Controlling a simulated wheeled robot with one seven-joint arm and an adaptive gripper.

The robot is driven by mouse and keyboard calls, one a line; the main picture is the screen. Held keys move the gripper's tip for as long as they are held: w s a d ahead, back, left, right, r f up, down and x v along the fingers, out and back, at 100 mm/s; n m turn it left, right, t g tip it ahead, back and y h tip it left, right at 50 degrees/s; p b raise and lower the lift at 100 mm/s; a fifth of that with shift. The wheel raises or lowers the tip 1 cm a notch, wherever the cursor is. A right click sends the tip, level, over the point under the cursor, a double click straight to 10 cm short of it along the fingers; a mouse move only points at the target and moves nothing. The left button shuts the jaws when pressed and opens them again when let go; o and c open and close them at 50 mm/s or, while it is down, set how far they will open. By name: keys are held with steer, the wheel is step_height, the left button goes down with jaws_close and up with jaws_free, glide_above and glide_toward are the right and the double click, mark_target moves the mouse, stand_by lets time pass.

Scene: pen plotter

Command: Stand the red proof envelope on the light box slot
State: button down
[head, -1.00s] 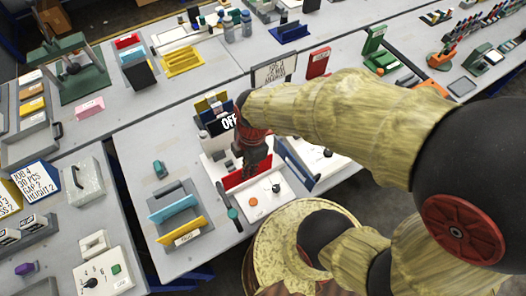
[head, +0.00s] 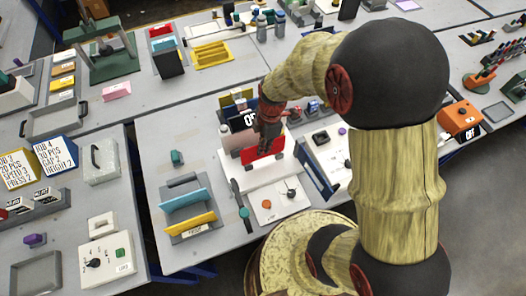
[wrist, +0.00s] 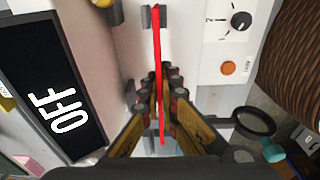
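The red proof envelope (head: 262,149) is upright above the white light box (head: 266,178) in the head view. In the wrist view, the red envelope (wrist: 157,45) shows nearly edge-on as a thin strip between the fingers. My gripper (head: 268,118) points down over it, and in the wrist view my gripper (wrist: 166,85) has its fingers close on both sides of it.
A black OFF display (head: 246,118) stands behind the light box. A dial (wrist: 241,20) and an orange button (wrist: 228,68) are on its front part. A rack with blue (head: 185,200) and yellow (head: 191,225) panels stands to the left. A blue-edged panel (head: 313,172) stands close on the right.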

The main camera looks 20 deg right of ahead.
steer(key=shift+w+d+f+b, duration=0.15)
steer(key=shift+f+b, duration=0.1)
steer(key=shift+f, duration=0.7)
steer(key=shift+w+a+f+b, duration=0.15)
steer(key=shift+f+b, duration=0.1)
steer(key=shift+f, duration=0.65)
steer(key=shift+d+f, duration=0.1)
steer(key=c, duration=2)
jaws_free()
steer(key=shift+c, duration=0.2)
